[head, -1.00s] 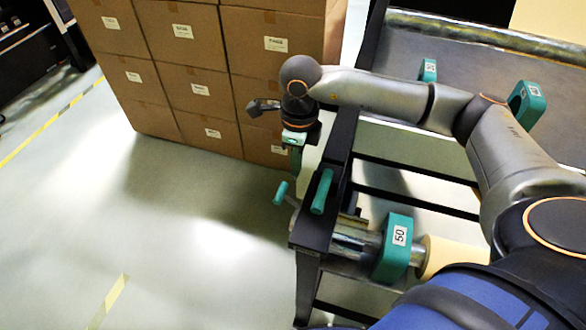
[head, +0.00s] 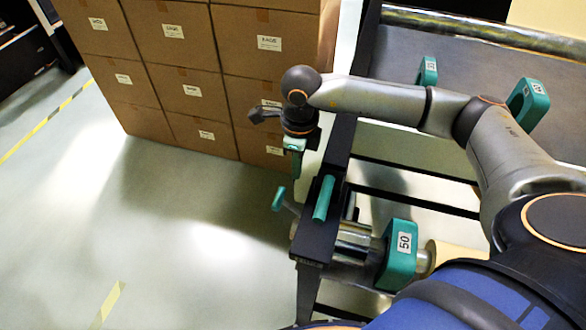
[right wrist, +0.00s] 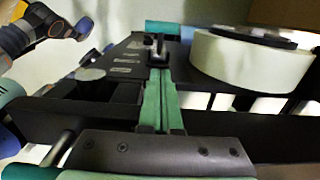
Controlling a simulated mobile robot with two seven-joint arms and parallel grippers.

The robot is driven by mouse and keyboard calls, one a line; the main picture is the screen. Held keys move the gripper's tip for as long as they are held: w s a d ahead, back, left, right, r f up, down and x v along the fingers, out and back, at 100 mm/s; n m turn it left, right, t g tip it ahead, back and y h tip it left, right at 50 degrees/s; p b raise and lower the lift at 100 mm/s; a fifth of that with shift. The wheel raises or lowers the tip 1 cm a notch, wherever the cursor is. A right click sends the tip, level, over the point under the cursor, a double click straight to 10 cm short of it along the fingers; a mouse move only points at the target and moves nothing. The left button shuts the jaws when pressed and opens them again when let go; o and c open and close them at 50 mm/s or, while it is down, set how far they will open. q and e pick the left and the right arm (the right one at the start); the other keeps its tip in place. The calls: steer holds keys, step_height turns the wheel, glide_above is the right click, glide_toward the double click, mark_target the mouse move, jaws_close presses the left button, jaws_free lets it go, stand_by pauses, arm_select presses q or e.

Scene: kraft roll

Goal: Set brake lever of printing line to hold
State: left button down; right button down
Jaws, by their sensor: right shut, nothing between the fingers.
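In the head view my right gripper (head: 292,166) hangs with its teal fingers pointing down, just left of the black frame of the printing line (head: 333,185). Its fingers are shut and empty. In the right wrist view the shut fingers (right wrist: 161,105) point at a black panel (right wrist: 115,65) with pale labels and a small dark upright part (right wrist: 156,48). A teal handle (head: 324,198) lies along the frame top. A second teal grip (head: 280,197) on a thin rod sticks out at the frame's left. I cannot tell which is the brake lever or its setting. My left gripper is not in view.
Stacked cartons (head: 190,70) stand behind the gripper. A teal block marked 50 (head: 402,252) sits on a shaft beside a tan roll (head: 455,254). A pale roll (right wrist: 238,62) is close on the right in the wrist view. The floor at left is clear.

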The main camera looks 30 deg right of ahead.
glide_above(284, 200)
steer(key=s+d, duration=0.2)
steer(key=s, duration=0.1)
steer(key=f, duration=0.7)
steer(key=shift+w+f, duration=0.25)
steer(key=shift+f, duration=0.1)
steer(key=shift+w+a+f+p, duration=0.3)
steer(key=shift+w+a+f, duration=0.2)
steer(key=shift+w+f, duration=0.25)
steer(key=shift+w+a+f, duration=0.4)
steer(key=shift+f, duration=0.25)
